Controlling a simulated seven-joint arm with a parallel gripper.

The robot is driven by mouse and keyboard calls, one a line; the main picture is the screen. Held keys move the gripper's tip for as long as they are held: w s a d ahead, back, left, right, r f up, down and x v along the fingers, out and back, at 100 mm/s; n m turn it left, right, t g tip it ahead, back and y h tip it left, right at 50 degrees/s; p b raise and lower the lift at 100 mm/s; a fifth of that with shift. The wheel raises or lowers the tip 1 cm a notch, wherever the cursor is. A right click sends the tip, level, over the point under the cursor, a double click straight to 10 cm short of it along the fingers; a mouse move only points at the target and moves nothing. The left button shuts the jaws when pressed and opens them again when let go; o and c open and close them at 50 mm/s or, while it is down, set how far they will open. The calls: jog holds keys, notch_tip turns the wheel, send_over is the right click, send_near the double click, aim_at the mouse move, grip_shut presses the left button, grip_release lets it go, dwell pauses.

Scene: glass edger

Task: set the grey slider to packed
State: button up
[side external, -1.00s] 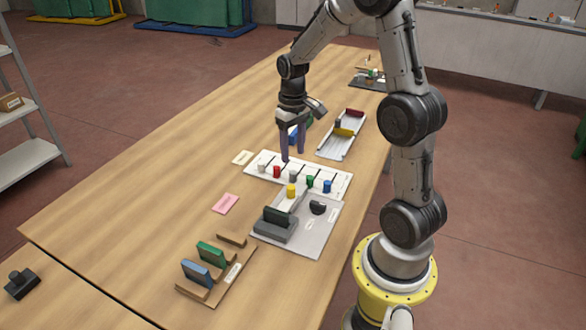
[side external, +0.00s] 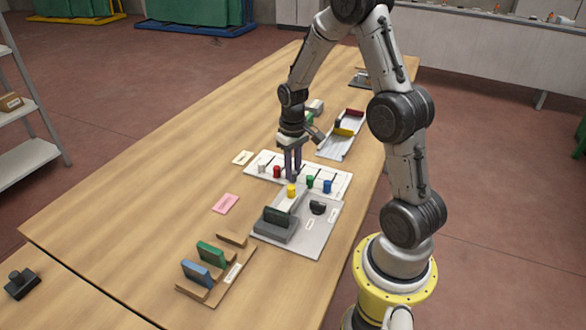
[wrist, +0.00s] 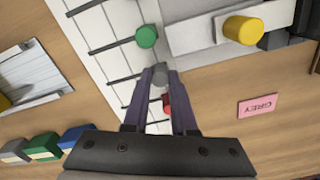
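The grey slider (wrist: 160,74) is a small round knob on the white slider board (side external: 340,188), in the row of coloured knobs. In the wrist view it sits between my two fingertips, filling the gap. My gripper (side external: 293,178) points down over the middle of the board, fingers close together around the knob; it also shows in the wrist view (wrist: 160,77). The red knob (side external: 277,171) and green knob (side external: 310,181) are on either side. In the side view my fingers hide the grey knob. I cannot read the position labels.
A yellow knob (side external: 291,190) stands near the grey plate (side external: 310,240). A rack with blue and green pieces (side external: 212,254) stands at the front, and a tray (side external: 335,145) behind. The table's left side is clear.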

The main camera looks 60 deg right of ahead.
grip_shut()
dwell(1.0)
